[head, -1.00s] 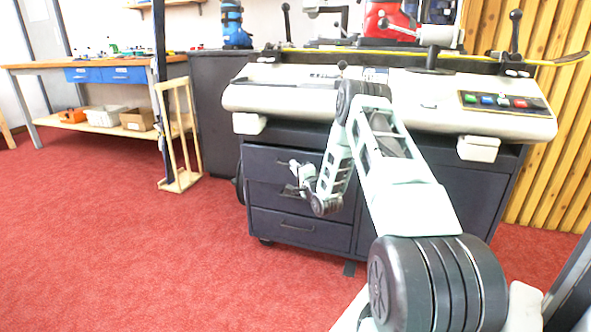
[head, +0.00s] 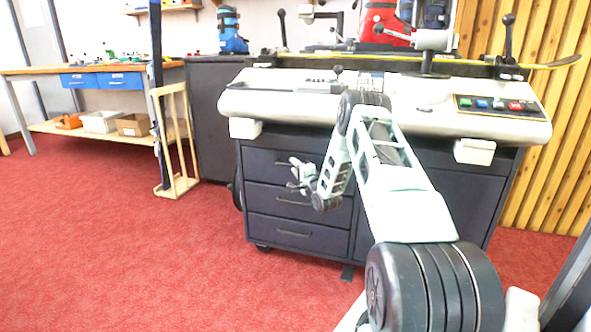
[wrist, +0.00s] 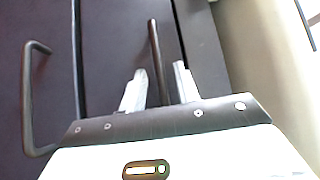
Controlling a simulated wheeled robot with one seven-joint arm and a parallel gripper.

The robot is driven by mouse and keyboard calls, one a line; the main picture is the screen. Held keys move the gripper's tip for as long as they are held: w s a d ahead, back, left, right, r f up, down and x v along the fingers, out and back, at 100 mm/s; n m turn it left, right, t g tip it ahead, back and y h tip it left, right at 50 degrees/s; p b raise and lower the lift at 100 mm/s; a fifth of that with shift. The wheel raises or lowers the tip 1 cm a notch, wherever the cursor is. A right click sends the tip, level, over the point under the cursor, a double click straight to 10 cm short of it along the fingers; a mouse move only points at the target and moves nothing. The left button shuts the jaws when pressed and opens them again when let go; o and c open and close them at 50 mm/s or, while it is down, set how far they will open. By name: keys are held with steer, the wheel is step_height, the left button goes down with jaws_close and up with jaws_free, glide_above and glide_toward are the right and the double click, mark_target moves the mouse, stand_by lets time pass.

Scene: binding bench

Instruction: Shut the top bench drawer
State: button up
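The top drawer (head: 262,164) of the dark bench cabinet is the uppermost of three at its left. Its front looks about flush with the drawers below. My gripper (head: 293,174) is in front of it and hides its right part in the head view. In the wrist view, the dark bar handle (wrist: 153,42) shows between the two pale fingers of my gripper (wrist: 160,82). The fingers are apart, one on each side of the bar, with a gap visible. Whether they touch the handle or the drawer front is unclear.
The middle drawer handle (wrist: 31,105) shows left of my gripper in the wrist view. The bottom drawer (head: 298,235) looks shut. The pale machine top (head: 300,100) overhangs the drawers. A wooden rack (head: 178,150) stands left of the cabinet. Red carpet (head: 140,260) is clear in front.

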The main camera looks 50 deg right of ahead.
steer(key=shift+s, duration=0.1)
steer(key=p+v, duration=0.5)
steer(key=v, duration=1.2)
steer(key=shift+a+r, duration=0.1)
steer(key=shift+a, duration=0.05)
